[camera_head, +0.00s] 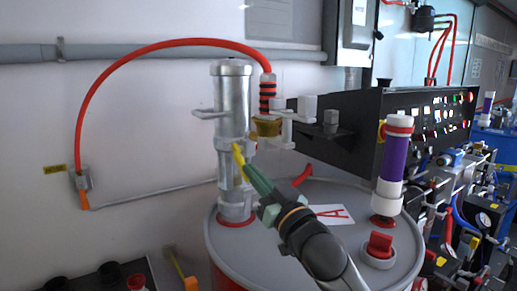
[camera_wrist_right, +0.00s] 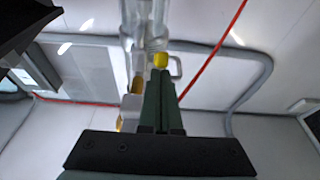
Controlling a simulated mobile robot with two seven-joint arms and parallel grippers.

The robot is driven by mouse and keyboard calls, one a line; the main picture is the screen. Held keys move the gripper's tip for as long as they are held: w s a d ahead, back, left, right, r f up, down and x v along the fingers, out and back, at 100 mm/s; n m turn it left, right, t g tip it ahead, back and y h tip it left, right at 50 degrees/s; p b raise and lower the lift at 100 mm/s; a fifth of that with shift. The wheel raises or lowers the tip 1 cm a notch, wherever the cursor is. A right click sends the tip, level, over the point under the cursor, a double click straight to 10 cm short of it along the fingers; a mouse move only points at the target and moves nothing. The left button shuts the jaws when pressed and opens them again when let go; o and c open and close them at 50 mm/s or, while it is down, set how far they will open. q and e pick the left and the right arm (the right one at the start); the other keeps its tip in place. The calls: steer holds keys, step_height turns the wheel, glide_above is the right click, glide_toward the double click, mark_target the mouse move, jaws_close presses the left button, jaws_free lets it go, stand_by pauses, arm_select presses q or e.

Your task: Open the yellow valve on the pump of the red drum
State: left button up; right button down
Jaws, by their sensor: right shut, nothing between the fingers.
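The red drum (camera_head: 222,281) has a grey lid with a tall silver pump (camera_head: 233,90) standing on it. The yellow valve (camera_head: 238,153) shows as a short yellow bar against the lower pump body. My right gripper (camera_head: 247,168) comes from the lower right, its green fingers shut and empty, with the tips at the valve's near end. In the wrist view the yellow valve (camera_wrist_right: 160,60) is straight beyond the closed fingertips (camera_wrist_right: 158,73). Whether they touch it, I cannot tell. My left gripper is not in view.
A red hose arcs from the coupling (camera_head: 267,92) beside the pump to the wall. A purple-and-white cylinder (camera_head: 394,165) and a red cap (camera_head: 380,245) are on the lid's right. A black control panel (camera_head: 400,125) stands behind. Blue machinery crowds the far right.

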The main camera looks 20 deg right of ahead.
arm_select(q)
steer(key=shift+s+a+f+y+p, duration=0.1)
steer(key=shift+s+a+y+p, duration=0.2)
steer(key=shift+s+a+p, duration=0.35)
arm_select(e)
steer(key=w+f, duration=0.1)
steer(key=f, duration=0.1)
steer(key=w+f, duration=0.1)
steer(key=f, duration=0.1)
steer(key=shift+w+a, duration=0.2)
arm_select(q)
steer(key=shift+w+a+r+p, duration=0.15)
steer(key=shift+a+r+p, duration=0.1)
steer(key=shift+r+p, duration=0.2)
arm_select(e)
steer(key=s+d, duration=0.2)
steer(key=s, duration=1.2)
steer(key=shift+s+f, duration=0.35)
